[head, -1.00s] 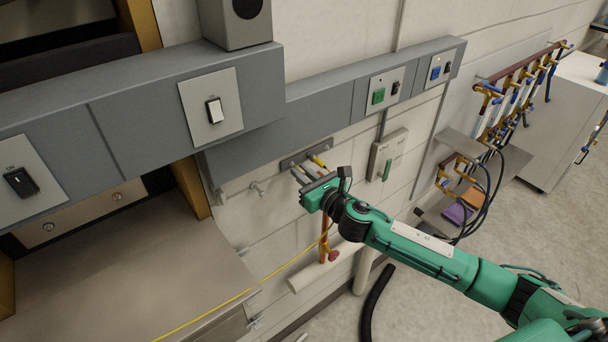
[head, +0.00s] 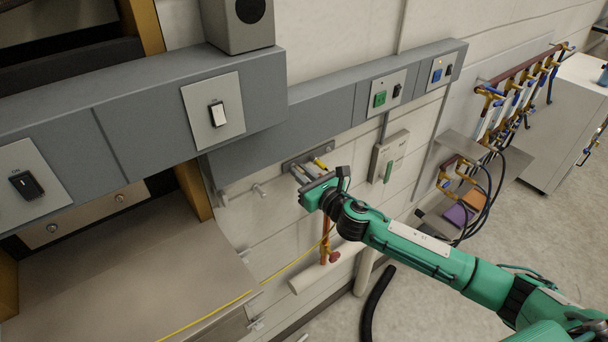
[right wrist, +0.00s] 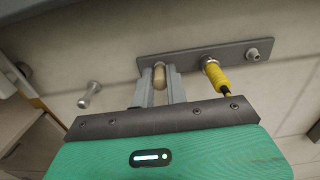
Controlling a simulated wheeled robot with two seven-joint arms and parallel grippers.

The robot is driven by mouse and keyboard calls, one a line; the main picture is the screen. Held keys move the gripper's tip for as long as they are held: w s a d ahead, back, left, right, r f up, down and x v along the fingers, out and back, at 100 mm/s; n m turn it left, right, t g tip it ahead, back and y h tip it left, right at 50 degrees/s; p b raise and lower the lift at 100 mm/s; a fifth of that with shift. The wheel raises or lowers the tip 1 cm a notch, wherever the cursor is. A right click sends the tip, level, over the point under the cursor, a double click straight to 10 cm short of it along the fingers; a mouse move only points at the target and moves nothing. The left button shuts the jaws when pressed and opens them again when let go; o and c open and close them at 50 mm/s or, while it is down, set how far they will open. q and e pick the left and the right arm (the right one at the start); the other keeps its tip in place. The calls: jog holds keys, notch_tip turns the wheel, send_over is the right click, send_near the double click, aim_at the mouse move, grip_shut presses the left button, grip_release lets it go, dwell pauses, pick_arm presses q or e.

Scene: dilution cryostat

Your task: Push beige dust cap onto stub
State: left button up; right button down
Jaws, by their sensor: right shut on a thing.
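The beige dust cap (right wrist: 159,77) is held between the two fingers of my right gripper (right wrist: 160,84), seen in the right wrist view. The fingertips are at the left end of a grey wall plate (right wrist: 195,58). The stub behind the cap is hidden, so I cannot tell how far the cap sits on it. In the head view my right gripper (head: 302,174) reaches the plate (head: 326,149) from below right; the cap is too small to make out there. My left gripper is not in view.
A yellow connector (right wrist: 216,75) with a dark cable is on the plate just right of my fingers. A bare metal fitting (right wrist: 253,55) is at the plate's right end. A metal peg (right wrist: 90,95) juts from the wall at left. A grey trunking (head: 345,95) runs above.

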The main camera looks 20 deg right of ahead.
jog(key=shift+w+a, duration=0.15)
jog(key=shift+w, duration=0.25)
jog(key=shift+r, duration=0.1)
jog(key=c, duration=1.3)
grip_release()
jog(key=shift+w, duration=0.1)
jog(key=v, duration=0.8)
jog(key=shift+s, duration=0.35)
